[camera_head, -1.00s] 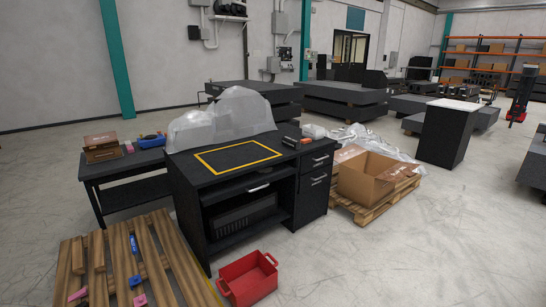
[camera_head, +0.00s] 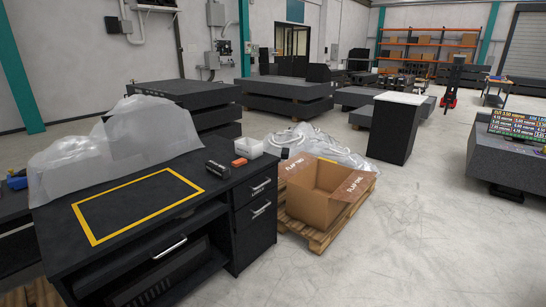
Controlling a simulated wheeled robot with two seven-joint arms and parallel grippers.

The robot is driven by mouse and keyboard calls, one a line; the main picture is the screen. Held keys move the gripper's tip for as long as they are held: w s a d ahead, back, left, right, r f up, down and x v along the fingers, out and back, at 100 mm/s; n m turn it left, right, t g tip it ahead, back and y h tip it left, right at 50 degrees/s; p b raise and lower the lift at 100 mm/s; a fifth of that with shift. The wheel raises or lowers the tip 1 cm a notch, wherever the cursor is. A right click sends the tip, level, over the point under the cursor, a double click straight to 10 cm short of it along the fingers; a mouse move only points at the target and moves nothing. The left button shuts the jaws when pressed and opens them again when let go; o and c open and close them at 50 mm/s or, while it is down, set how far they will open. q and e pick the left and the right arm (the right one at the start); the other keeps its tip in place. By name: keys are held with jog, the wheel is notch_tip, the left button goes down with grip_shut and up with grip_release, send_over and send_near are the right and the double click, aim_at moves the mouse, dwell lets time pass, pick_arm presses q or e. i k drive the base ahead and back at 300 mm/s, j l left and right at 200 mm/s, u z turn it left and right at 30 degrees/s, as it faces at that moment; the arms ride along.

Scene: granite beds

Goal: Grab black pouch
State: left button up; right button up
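A small dark, elongated object (camera_head: 217,169) lies on the top of the black desk (camera_head: 60,225), near its back right corner. It could be the black pouch, but it is too small here to tell for sure. An orange item (camera_head: 239,162) and a white item (camera_head: 249,148) sit next to it. Neither of my grippers shows in the head view.
Crumpled translucent plastic (camera_head: 110,140) covers the desk's back left. A yellow rectangle (camera_head: 140,205) marks its clear front part. An open cardboard box (camera_head: 312,205) on a pallet (camera_head: 318,240) stands right of the desk. Floor is free at the right front.

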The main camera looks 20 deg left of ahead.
aim_at(221, 171)
jog(key=i+z, duration=0.1)
jog(key=i, duration=1.5)
